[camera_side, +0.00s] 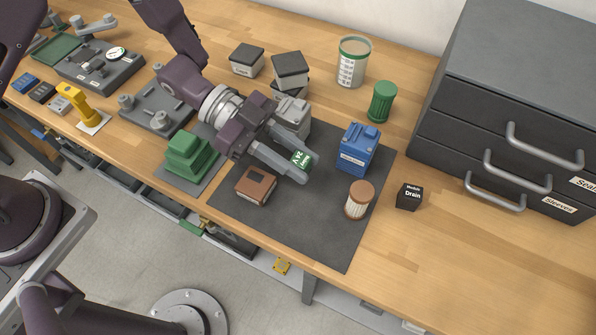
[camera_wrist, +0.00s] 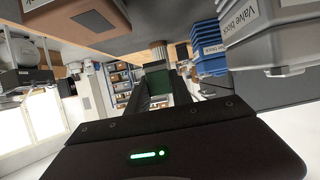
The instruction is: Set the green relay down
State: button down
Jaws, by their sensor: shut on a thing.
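The green relay (camera_side: 300,159) carries a white "24 V" label. My gripper (camera_side: 304,170) is shut on it, with the relay between the two grey fingertips over the dark mat (camera_side: 318,232). The fingers point to the right and look nearly level. In the wrist view the relay shows as a dark green patch (camera_wrist: 157,83) between the fingers. The side view does not clearly show whether the relay touches the mat, and its underside is hidden.
On the mat, a blue block (camera_side: 357,151) and a brown-topped filter (camera_side: 359,200) stand to the right, a brown block (camera_side: 256,186) in front, and a grey valve block (camera_side: 294,116) behind. Bare mat lies front right of the gripper. A black Drain module (camera_side: 409,197) stands off the mat.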

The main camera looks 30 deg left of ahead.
notch_tip(320, 180, up, 5)
jog(key=shift+f, duration=0.2)
jog(key=w+a+n+t, duration=0.1)
jog(key=w+a+t, duration=0.1)
jog(key=w+a+r+n+t+y, duration=0.1)
jog(key=w+a+n+t, duration=0.1)
jog(key=w, duration=0.1)
jog(key=w+a+r+n+t, duration=0.1)
jog(key=w+a+n+t, duration=0.1)
jog(key=w, duration=0.1)
jog(key=shift+r+y, duration=0.15)
jog(key=shift+y, duration=0.15)
jog(key=w+a+r+n+t+y, duration=0.5)
jog(key=w+a+n+t, duration=0.15)
jog(key=a, duration=0.45)
jog(key=a+r+n+t+y, duration=0.1)
jog(key=a+r+n+y, duration=0.15)
jog(key=a, duration=0.45)
jog(key=a+r+n+y, duration=0.2)
jog(key=a+n+y, duration=0.1)
jog(key=a, duration=0.4)
jog(key=m+g+h, duration=1.2)
jog(key=m+g, duration=0.1)
jog(key=m, duration=0.4)
send_over(297, 187)
notch_tip(297, 187, down, 12)
jog(key=shift+w+a+r, duration=0.15)
jog(key=shift+g, duration=0.25)
notch_tip(297, 187, down, 10)
jog(key=shift+r, duration=0.1)
